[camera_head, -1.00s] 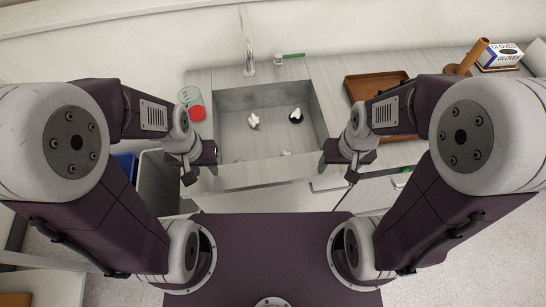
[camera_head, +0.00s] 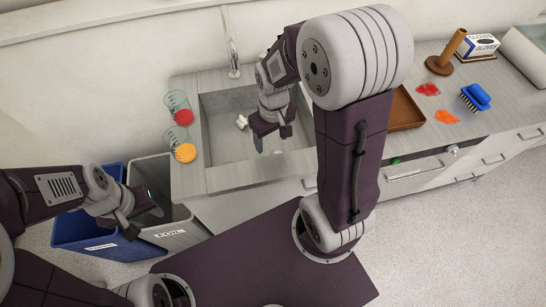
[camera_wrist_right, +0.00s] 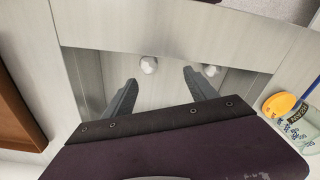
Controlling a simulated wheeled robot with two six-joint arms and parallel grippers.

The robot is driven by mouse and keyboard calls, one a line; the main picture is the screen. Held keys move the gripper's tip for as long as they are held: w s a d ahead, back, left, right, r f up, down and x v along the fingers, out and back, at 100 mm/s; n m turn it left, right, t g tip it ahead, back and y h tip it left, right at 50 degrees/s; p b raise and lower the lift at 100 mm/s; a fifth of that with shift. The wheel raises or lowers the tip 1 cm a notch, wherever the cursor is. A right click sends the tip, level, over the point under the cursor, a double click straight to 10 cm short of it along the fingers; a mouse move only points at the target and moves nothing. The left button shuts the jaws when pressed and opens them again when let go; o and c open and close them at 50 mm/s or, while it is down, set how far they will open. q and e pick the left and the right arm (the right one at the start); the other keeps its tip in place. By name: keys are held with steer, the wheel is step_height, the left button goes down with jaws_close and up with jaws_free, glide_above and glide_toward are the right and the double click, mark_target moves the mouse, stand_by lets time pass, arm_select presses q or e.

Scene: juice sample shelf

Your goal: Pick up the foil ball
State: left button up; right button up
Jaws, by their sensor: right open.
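Two pale crumpled balls lie in the grey sink (camera_head: 225,150); I cannot tell for certain which is foil. In the right wrist view one ball (camera_wrist_right: 148,65) is just beyond and between my fingertips, and the second ball (camera_wrist_right: 210,71) is by the tip of the right-hand finger. In the head view a white crumpled piece (camera_head: 242,121) shows left of my right gripper (camera_head: 272,142); the arm hides much of the sink. My right gripper is open, empty, and points down into the sink. My left gripper (camera_head: 144,222) looks open and empty over the grey bin.
A blue bin (camera_head: 98,235) and a labelled grey bin (camera_head: 178,236) stand left of the counter.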

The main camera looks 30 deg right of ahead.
mark_target(275, 152)
steer(key=shift+g, duration=0.3)
steer(key=w+d+f, duration=0.1)
steer(key=w+f+b, duration=0.1)
steer(key=d+f, duration=0.1)
steer(key=f, duration=0.1)
steer(key=shift+w+d+b, duration=0.3)
steer(key=shift+w+d, duration=0.05)
steer(key=shift+w, duration=0.05)
steer(key=shift+d+f, duration=0.25)
steer(key=f, duration=0.2)
steer(key=f+b, duration=0.1)
steer(key=f, duration=0.5)
steer(key=shift+s+a+f, duration=0.15)
steer(key=shift+s+a, duration=0.05)
steer(key=shift+a, duration=0.05)
steer(key=shift+w+f, duration=0.1)
steer(key=shift+f, duration=0.2)
steer(key=c, duration=1.4)
steer(key=shift+r, duration=0.2)
steer(key=shift+c, duration=0.2)
step_height(275, 152, up, 9)
steer(key=shift+f+p, duration=0.15)
steer(key=shift+p, duration=0.5)
steer(key=shift+r, duration=0.5)
